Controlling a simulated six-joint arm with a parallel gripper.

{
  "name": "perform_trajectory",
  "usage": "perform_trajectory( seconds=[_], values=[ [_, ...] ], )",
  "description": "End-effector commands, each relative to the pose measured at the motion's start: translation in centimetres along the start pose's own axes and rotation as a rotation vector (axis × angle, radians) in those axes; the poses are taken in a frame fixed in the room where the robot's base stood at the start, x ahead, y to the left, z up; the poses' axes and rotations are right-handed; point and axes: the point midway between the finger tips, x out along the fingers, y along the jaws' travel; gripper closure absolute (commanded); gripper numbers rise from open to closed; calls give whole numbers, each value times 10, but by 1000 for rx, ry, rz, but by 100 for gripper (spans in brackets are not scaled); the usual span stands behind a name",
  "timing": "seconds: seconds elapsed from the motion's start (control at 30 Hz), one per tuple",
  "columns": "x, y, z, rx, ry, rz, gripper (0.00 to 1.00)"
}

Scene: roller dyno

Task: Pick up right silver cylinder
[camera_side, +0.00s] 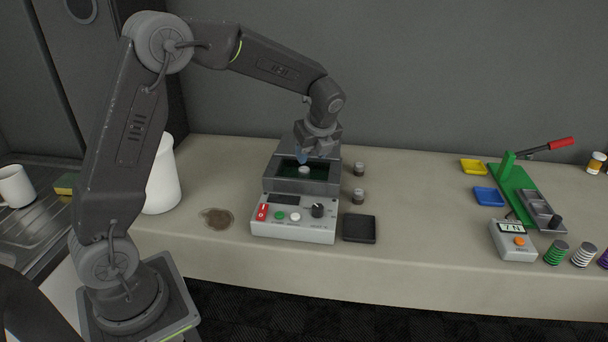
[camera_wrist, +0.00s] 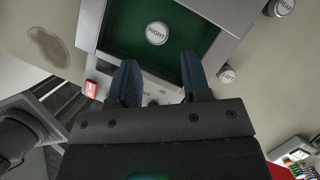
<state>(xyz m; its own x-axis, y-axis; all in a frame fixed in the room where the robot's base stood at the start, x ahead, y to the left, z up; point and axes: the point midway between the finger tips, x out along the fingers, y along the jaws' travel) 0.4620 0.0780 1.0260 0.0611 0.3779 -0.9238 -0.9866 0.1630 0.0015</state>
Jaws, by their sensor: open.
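The right silver cylinder (camera_side: 304,171), marked "RIGHT" on its top in the wrist view (camera_wrist: 157,33), stands in the green-floored well of the grey dyno machine (camera_side: 293,224). My gripper (camera_side: 316,156) is above the well, with its blue fingers apart and nothing between them. In the wrist view the fingers (camera_wrist: 160,82) point toward the cylinder, which lies beyond their tips. Two other silver cylinders stand on the bench right of the machine: one marked "LEFT" (camera_wrist: 226,74) and one marked "REAR" (camera_wrist: 281,8).
The well's raised walls (camera_side: 270,184) surround the right cylinder. A black square tray (camera_side: 359,228) lies right of the machine. A white container (camera_side: 163,180) and a brown stain (camera_side: 218,218) are to the left. A green lever press (camera_side: 520,190) stands far right.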

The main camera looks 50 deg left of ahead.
Motion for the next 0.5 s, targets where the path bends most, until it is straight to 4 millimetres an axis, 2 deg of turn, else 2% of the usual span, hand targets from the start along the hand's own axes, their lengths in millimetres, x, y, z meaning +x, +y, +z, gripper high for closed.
perform_trajectory(
  seconds=[0.1,0.33,0.5],
  values=[
    [18,1,0,-2,0,4,56],
    [33,1,1,-3,0,1,56],
    [59,5,2,-2,1,4,56]
  ],
)
